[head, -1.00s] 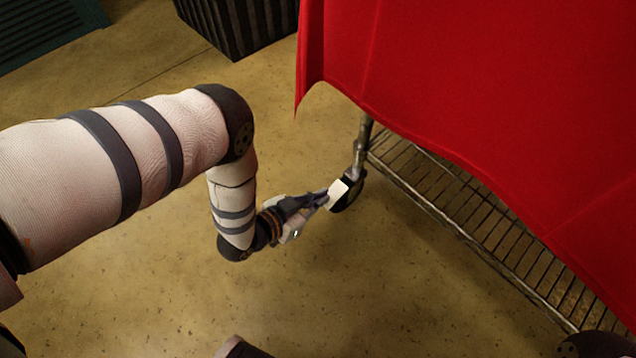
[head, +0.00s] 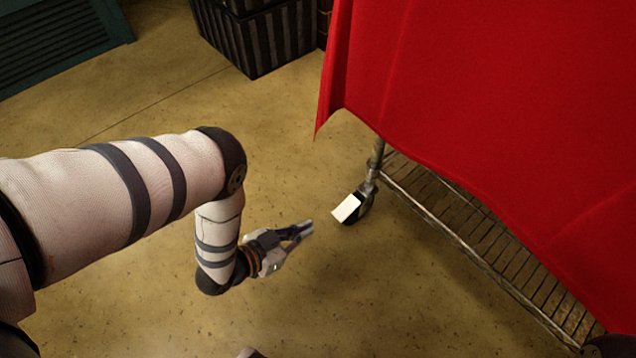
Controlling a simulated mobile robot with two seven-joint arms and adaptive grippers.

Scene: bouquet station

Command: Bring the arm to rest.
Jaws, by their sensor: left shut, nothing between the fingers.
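My left arm comes in from the left, bent at the elbow, with its forearm hanging down. My left gripper (head: 304,230) is shut and empty, pointing right over the bare floor. It is apart from the cart's caster and the cloth.
A wire-shelf cart (head: 440,207) under a red cloth (head: 470,90) stands on the right. Its caster (head: 366,205) has a white piece (head: 346,208) at it. A dark striped bin (head: 265,38) and a green louvred panel (head: 60,40) stand at the back. The floor (head: 150,310) between is clear.

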